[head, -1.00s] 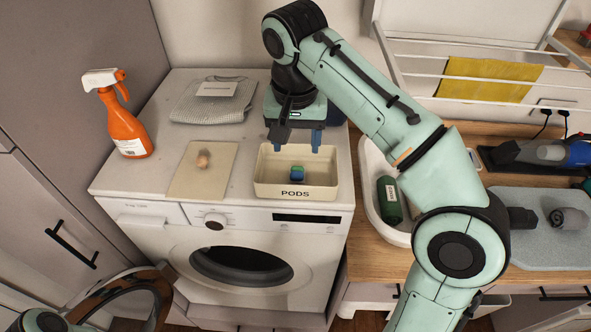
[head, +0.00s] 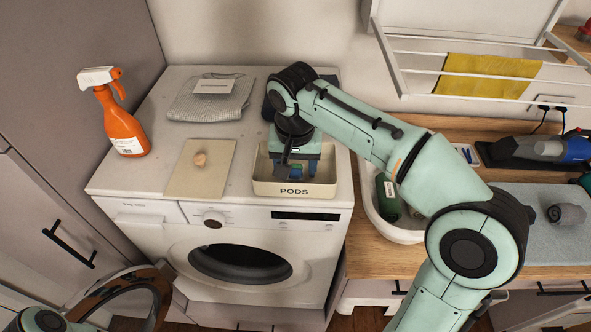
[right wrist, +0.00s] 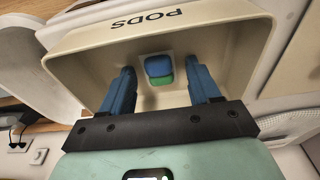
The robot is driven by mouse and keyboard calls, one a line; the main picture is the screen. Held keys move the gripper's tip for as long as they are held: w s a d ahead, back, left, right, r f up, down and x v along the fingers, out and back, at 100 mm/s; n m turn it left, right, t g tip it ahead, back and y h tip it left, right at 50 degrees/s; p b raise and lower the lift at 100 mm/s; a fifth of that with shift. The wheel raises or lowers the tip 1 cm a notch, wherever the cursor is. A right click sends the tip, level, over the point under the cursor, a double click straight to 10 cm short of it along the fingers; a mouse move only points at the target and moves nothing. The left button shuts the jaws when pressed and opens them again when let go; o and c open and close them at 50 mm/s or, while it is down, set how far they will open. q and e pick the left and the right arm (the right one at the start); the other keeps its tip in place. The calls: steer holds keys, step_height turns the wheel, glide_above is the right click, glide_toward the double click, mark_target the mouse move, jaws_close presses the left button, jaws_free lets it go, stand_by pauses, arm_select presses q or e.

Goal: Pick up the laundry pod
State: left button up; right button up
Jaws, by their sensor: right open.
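The laundry pod, blue and green, lies on the floor of the cream tray marked PODS (head: 322,188). In the right wrist view the pod (right wrist: 159,69) shows near the tray's lettered wall (right wrist: 75,50), ahead of and between my blue fingers. My right gripper (head: 297,171) is open and points down inside the tray; it also shows in the right wrist view (right wrist: 164,85), with a finger on each side of the pod and clear gaps. In the head view the pod (head: 296,168) is partly hidden by the gripper. My left gripper is not in view.
The tray stands on the white washing machine (head: 150,185). Left of it are a beige mat (head: 190,182) with a small tan object (head: 200,159), a grey folded cloth (head: 190,108) and an orange spray bottle (head: 122,127). A white basin (head: 397,232) is to the right.

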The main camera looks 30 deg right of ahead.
mark_target(295, 170)
steer(key=c, duration=0.8)
step_height(295, 170, up, 10)
